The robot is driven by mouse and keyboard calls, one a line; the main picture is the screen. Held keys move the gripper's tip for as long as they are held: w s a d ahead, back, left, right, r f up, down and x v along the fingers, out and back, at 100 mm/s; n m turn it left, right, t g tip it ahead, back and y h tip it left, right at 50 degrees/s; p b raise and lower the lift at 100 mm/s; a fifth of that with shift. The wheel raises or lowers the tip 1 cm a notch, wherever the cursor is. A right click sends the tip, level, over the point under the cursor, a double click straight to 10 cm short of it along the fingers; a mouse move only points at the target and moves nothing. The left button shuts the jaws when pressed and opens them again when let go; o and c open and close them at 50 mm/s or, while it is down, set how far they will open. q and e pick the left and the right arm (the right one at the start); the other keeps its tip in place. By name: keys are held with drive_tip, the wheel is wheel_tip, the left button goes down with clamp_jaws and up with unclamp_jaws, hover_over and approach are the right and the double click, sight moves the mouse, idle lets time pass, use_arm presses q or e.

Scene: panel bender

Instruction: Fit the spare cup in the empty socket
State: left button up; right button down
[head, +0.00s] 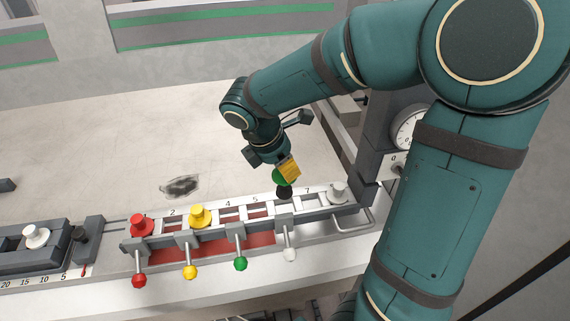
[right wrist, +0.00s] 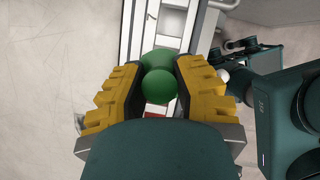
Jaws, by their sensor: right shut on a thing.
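My right gripper (head: 287,170) is shut on a green cup (head: 280,180) with a dark lower end. The cup is at or just above the rail (head: 262,215), between the numbers 5 and 7; I cannot tell whether it touches the rail. In the right wrist view, the green cup (right wrist: 158,80) shows as rounded green parts between the yellow-padded fingers (right wrist: 158,92). On the rail stand a red cup (head: 140,225) at the left end, a yellow cup (head: 199,215) and a pale grey cup (head: 337,191) at the right end. Pale openings show near 2, 4 and 5. My left gripper is not in view.
Levers with red (head: 139,281), yellow (head: 190,272), green (head: 240,264) and white (head: 290,255) knobs stick out in front of the rail. A white knob-like piece (head: 36,236) sits in a dark holder at left. A dial gauge (head: 408,129) stands at right. The table behind is mostly clear.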

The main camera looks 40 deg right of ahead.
sight(285, 194)
drive_tip(key=shift+f+b, duration=1.55)
drive_tip(key=shift+f, duration=0.4)
drive_tip(key=shift+f+b, duration=1.85)
drive_tip(key=shift+f, duration=1)
drive_tip(key=c, duration=0.8)
unclamp_jaws()
drive_tip(key=shift+o, duration=0.2)
drive_tip(key=v, duration=1.2)
